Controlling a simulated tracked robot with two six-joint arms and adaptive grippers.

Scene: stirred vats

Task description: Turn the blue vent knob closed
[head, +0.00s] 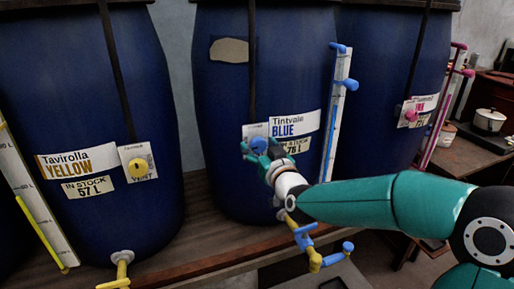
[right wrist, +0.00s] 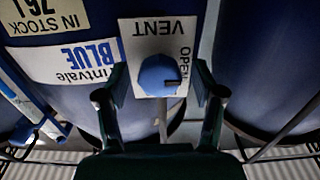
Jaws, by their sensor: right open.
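The blue vent knob (head: 259,145) is on the front of the middle vat, beside the Tintvale BLUE label. In the right wrist view, turned upside down, the blue knob (right wrist: 159,75) sits on a white VENT plate (right wrist: 140,29). A dark mark shows on the knob's lower right, near the word OPEN. My right gripper (head: 266,156) is at the knob. Its open fingers stand on either side of the knob in the wrist view, with gaps visible. It partly covers the plate in the head view. My left gripper is not in view.
A blue-marked gauge tube (head: 337,115) stands right of the middle vat. A blue-handled yellow tap (head: 312,255) is below my right arm. The yellow vat (head: 80,100) stands left, with its yellow knob (head: 138,168). Another vat (head: 385,80) with a pink knob (head: 411,115) stands right.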

